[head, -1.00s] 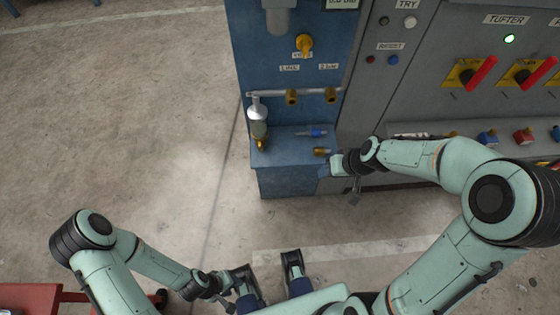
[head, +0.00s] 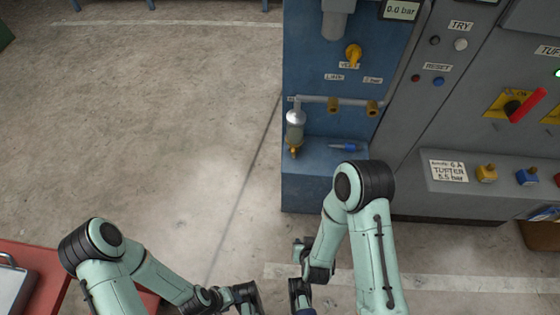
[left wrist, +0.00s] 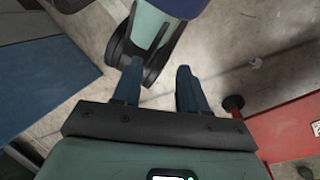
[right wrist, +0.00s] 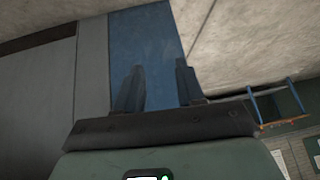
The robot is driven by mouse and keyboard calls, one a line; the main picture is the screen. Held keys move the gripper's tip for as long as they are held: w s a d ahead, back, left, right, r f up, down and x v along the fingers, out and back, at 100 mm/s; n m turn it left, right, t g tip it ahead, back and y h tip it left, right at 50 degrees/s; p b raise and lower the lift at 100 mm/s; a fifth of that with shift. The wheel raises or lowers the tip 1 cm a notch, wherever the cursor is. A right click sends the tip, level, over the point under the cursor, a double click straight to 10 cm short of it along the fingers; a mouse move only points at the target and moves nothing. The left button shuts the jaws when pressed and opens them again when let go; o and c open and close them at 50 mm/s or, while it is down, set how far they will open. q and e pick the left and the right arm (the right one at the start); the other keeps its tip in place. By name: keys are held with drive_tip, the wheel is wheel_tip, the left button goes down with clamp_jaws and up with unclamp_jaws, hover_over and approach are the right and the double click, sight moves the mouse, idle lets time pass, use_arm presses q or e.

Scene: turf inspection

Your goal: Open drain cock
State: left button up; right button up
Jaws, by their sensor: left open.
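The drain cock (head: 294,152) is a small brass fitting under the clear filter bowl (head: 295,131) on the blue panel, in the head view. I cannot tell from here whether it is open or shut. My right gripper (right wrist: 160,85) is open and empty in the right wrist view, with the blue cabinet side beyond its fingers. In the head view it is low at the centre, well away from the cock. My left gripper (left wrist: 158,88) is open and empty in the left wrist view, over the floor near my base.
A blue-handled item (head: 345,147) lies on the blue ledge right of the bowl. A gauge (head: 401,9) reads 0.0 bar. A red cart (head: 42,262) stands at left. The floor left of the cabinet is clear.

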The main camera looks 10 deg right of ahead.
drive_tip(key=w+a+r+t+h+b, duration=0.2)
drive_tip(key=w+r+t, duration=0.3)
drive_tip(key=w+r, duration=0.25)
drive_tip(key=n+t+h+b, duration=0.1)
drive_tip(key=t+h, duration=0.1)
drive_tip(key=t, duration=0.4)
approach(293, 155)
use_arm(q)
drive_tip(key=w+a+f+t+b, duration=0.1)
drive_tip(key=w+f, duration=0.3)
drive_tip(key=shift+w+a+f+t+y, duration=0.25)
drive_tip(key=shift+a+f+t+y, duration=0.05)
drive_tip(key=shift+a+f, duration=0.1)
use_arm(e)
drive_tip(key=x, duration=0.8)
drive_tip(key=shift+w+d, duration=0.1)
drive_tip(key=shift+w, duration=0.2)
